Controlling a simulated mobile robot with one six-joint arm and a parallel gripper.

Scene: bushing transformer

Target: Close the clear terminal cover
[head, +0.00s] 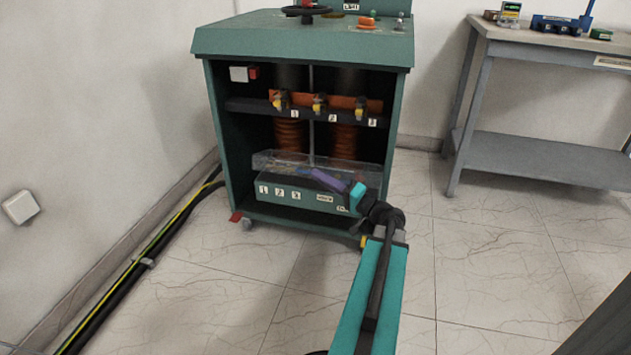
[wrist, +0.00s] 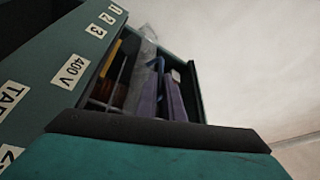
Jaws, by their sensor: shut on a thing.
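The clear terminal cover (head: 275,161) stands raised above the green terminal box (head: 272,196) in the lower part of the cabinet. It is see-through, so its exact tilt is hard to tell. My gripper (head: 322,177), with purple fingers, reaches in from the right over the box and is shut on the cover. In the wrist view the gripper (wrist: 161,78) shows its purple fingers close together, with a clear edge of the cover (wrist: 147,42) beside them. The terminals inside the box are hidden.
The green cabinet (head: 302,42) has a dark shelf with orange parts (head: 345,102) above the box. A grey workbench (head: 540,143) stands at the right. Cables (head: 140,250) run along the left wall. The tiled floor in front is clear.

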